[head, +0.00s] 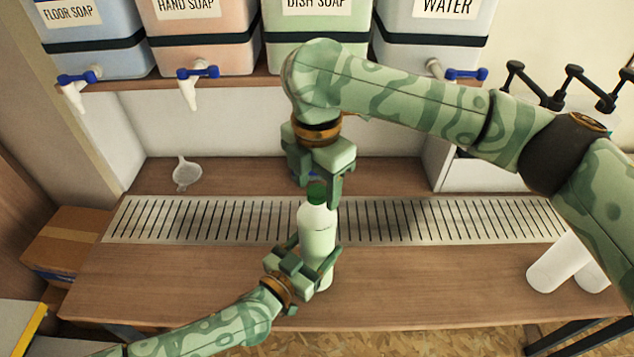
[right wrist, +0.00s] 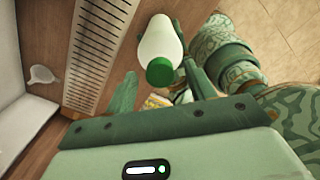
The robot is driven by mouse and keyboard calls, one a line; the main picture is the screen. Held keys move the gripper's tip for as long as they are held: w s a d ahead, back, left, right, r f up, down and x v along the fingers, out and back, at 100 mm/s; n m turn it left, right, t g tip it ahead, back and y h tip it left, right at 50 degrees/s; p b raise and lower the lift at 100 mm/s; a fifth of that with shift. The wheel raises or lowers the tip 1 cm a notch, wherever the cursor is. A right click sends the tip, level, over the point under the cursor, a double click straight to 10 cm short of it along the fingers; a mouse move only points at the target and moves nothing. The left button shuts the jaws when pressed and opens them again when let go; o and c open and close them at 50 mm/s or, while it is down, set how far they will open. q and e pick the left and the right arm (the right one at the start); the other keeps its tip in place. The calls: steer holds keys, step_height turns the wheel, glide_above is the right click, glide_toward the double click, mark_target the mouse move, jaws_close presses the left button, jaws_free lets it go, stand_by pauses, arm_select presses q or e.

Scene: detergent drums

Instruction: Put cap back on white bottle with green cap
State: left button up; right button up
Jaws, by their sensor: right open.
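The white bottle (head: 317,236) with pale green contents stands upright at the middle of the wooden counter, just in front of the slotted drain strip. The green cap (head: 317,192) sits at the bottle's top, over its mouth; whether it is fully seated I cannot tell. My left gripper (head: 316,256) is shut around the bottle's lower body from the front left. My right gripper (head: 320,190) points down from above, its fingers open on either side of the cap. In the right wrist view the cap (right wrist: 159,71) lies between the spread fingertips, with the bottle (right wrist: 160,38) behind it.
The slotted drain strip (head: 230,219) runs across the counter. A white funnel (head: 186,173) lies at the back left. White cups or bottles (head: 556,262) stand at the right. Labelled soap drums with blue-handled taps (head: 199,73) are on the shelf above. A cardboard box (head: 75,240) is at the left.

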step_height(320, 180, up, 12)
stand_by(0.4)
steer(key=shift+f, duration=0.1)
arm_select(q)
steer(key=o, duration=2)
steer(key=shift+c, duration=0.2)
steer(key=p+v, duration=0.2)
steer(key=v, duration=1.4)
arm_select(e)
steer(key=r, duration=0.3)
steer(key=shift+s, duration=0.2)
arm_select(q)
steer(key=shift+s+a+f, duration=0.15)
steer(key=shift+s, duration=0.05)
